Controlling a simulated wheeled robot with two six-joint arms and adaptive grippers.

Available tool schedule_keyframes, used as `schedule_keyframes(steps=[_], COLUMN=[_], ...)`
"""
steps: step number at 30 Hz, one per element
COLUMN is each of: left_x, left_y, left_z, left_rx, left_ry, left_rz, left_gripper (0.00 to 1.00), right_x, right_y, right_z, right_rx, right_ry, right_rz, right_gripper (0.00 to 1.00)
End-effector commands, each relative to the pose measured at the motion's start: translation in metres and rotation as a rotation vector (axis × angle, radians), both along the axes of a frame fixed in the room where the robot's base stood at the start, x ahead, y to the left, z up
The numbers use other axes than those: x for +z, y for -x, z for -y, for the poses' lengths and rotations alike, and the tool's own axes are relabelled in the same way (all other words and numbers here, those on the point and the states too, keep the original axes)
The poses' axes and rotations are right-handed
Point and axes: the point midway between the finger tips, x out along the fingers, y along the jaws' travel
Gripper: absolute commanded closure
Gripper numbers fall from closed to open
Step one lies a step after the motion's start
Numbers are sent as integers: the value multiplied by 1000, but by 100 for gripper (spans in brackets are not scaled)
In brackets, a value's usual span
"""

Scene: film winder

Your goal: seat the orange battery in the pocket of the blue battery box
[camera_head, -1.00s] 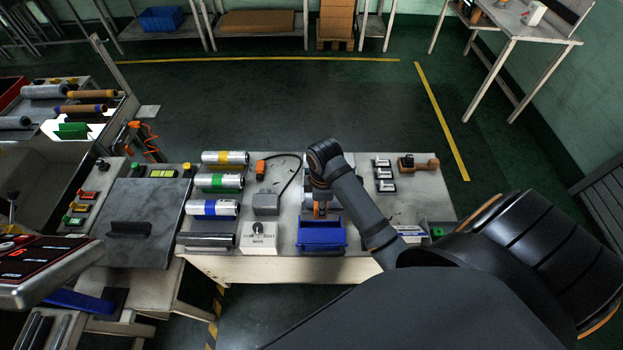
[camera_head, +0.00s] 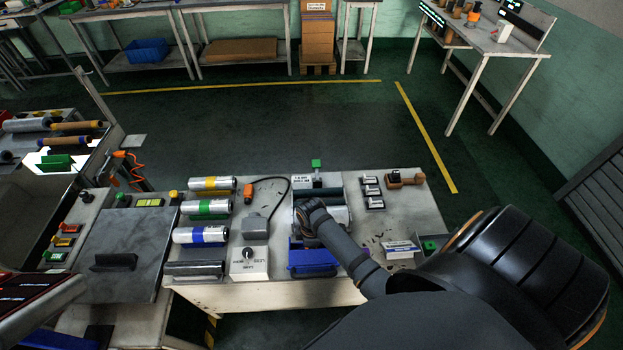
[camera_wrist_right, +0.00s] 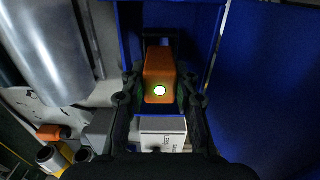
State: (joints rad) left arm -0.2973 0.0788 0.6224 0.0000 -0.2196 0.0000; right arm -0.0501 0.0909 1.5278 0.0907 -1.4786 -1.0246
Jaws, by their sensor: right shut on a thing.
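The orange battery (camera_wrist_right: 160,73) shows in the right wrist view, with a round lit green-white spot on its near end. My right gripper (camera_wrist_right: 161,97) is shut on it, with a dark finger on each side. Blue walls of the battery box (camera_wrist_right: 265,85) stand left and right of the battery, so it is at or inside the pocket opening. I cannot tell how deep it sits. In the head view the blue battery box (camera_head: 314,261) is at the table's front edge. My right wrist covers the gripper and battery there. My left gripper is not in view.
Silver rolls with yellow, green and blue bands (camera_head: 208,208) lie left of the box. A white control box (camera_head: 249,262) stands close to its left. Small dark-and-white blocks (camera_head: 371,190) and a white labelled box (camera_head: 401,249) are to its right.

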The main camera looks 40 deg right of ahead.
Motion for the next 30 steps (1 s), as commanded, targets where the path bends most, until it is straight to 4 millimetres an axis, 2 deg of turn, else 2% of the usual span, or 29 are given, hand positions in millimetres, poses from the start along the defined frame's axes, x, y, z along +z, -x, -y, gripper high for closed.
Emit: schedule_keyframes(steps=[5,9,12,23,24,28,30], left_x=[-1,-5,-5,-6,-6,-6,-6], left_y=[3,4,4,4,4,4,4], left_z=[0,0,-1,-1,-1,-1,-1], left_rx=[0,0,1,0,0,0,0], left_ry=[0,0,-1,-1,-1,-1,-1], left_rz=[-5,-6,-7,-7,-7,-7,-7], left_gripper=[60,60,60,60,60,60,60], right_x=[-6,-31,-40,-45,-44,-44,-44], right_y=[0,0,0,0,0,0,0], right_z=[0,-1,-1,0,0,0,0], right_rx=[0,0,0,0,0,0,0], right_ry=[0,-1,-1,0,-1,-1,-1], right_rz=[0,0,1,1,1,1,1], right_gripper=[100,100,100,100,65,48,48])
